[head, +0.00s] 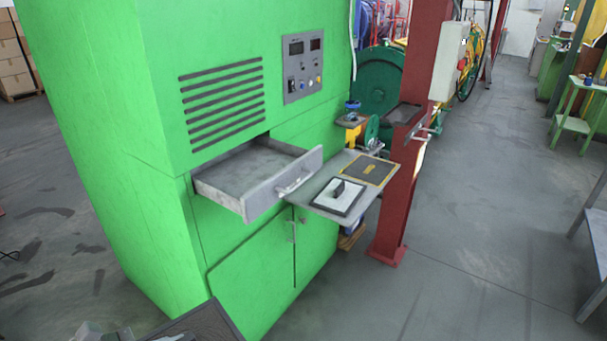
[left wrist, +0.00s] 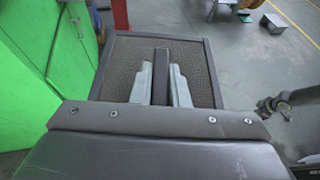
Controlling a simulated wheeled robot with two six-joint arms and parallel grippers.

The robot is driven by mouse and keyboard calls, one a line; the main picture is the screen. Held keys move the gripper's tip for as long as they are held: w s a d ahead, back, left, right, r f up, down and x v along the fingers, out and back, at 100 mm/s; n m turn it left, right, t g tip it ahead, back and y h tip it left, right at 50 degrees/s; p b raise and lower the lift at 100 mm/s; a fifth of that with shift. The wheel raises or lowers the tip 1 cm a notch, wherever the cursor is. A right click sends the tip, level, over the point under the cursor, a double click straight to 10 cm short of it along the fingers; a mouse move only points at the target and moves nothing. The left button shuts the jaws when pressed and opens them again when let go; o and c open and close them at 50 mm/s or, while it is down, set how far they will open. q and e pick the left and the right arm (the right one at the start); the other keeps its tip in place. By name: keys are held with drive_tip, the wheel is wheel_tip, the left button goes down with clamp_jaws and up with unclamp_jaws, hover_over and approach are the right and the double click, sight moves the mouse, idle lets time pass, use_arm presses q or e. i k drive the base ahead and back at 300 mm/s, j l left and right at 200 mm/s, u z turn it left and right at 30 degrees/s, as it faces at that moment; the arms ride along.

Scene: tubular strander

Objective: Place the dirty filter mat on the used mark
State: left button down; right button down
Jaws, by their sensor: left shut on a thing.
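My left gripper (left wrist: 160,84) is shut on the black handle of the dirty filter mat (left wrist: 204,62), a brown-grey mesh panel in a dark frame. In the head view part of the mat (head: 208,324) shows at the bottom edge, in front of the green cabinet and well short of the shelf. The used mark (head: 371,169), a dark rectangle with a yellow border, lies bare on the back part of the grey shelf (head: 318,190). A dark jointed part at the right of the left wrist view may be my right gripper (left wrist: 268,104); its jaws are unclear.
A white filter mat (head: 350,198) with a black handle lies on the shelf's front part. An open, empty drawer (head: 245,183) juts from the green cabinet (head: 120,150) beside the shelf. A red post (head: 412,130) stands behind.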

sight(369, 169)
drive_tip(key=i+l+z, duration=0.6)
drive_tip(key=i+z, duration=0.25)
drive_tip(key=i+l+z, duration=0.15)
drive_tip(key=i+z, duration=0.25)
drive_tip(key=i+l+u, duration=0.1)
drive_tip(key=i+u, duration=0.25)
drive_tip(key=i+l+u, duration=0.35)
drive_tip(key=i, duration=0.15)
drive_tip(key=i+l+u, duration=0.2)
drive_tip(key=i+u, duration=0.15)
drive_tip(key=i+l+u, duration=0.1)
drive_tip(key=i, duration=0.25)
drive_tip(key=i+l, duration=0.1)
drive_tip(key=i, duration=0.25)
drive_tip(key=u, duration=0.05)
